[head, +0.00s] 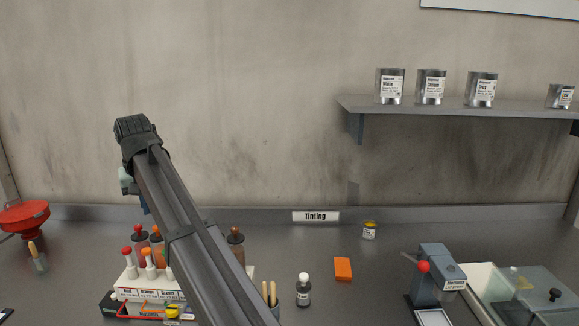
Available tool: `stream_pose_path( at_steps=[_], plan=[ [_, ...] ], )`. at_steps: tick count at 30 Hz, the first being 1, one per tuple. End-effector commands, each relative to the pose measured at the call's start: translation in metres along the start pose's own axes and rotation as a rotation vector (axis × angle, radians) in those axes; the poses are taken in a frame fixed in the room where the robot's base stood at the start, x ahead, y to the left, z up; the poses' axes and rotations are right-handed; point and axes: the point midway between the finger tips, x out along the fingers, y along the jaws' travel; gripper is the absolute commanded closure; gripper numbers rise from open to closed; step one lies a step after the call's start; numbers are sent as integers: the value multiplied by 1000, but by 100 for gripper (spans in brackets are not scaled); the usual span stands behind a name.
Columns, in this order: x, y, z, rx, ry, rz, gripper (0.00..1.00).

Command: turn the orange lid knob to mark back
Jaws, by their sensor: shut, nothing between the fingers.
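Jars with dark lids and coloured knobs stand at the lower left in the head view. One has an orange lid knob (155,229), beside one with a red knob (138,227). Another dark-lidded jar (235,238) with an orange-brown knob shows just right of my arm. I cannot tell which is the task's knob, and no position marks are readable. My arm rises from the bottom and crosses in front of this group, hiding part of it.
A white rack (150,283) with red- and orange-topped droppers stands before the jars. A red funnel-like dish (24,215) is far left. A small bottle (303,290), an orange block (343,269) and a grey press (437,275) stand right. A shelf (460,108) holds several cans.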

Motion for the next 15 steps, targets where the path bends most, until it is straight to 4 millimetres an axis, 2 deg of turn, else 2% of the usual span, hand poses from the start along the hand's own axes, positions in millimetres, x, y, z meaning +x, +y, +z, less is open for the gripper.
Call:
stream_pose_path(
  at_steps=[15],
  plan=[
    [47, 0, 13, 1, 1, 2, 100]
  ],
)
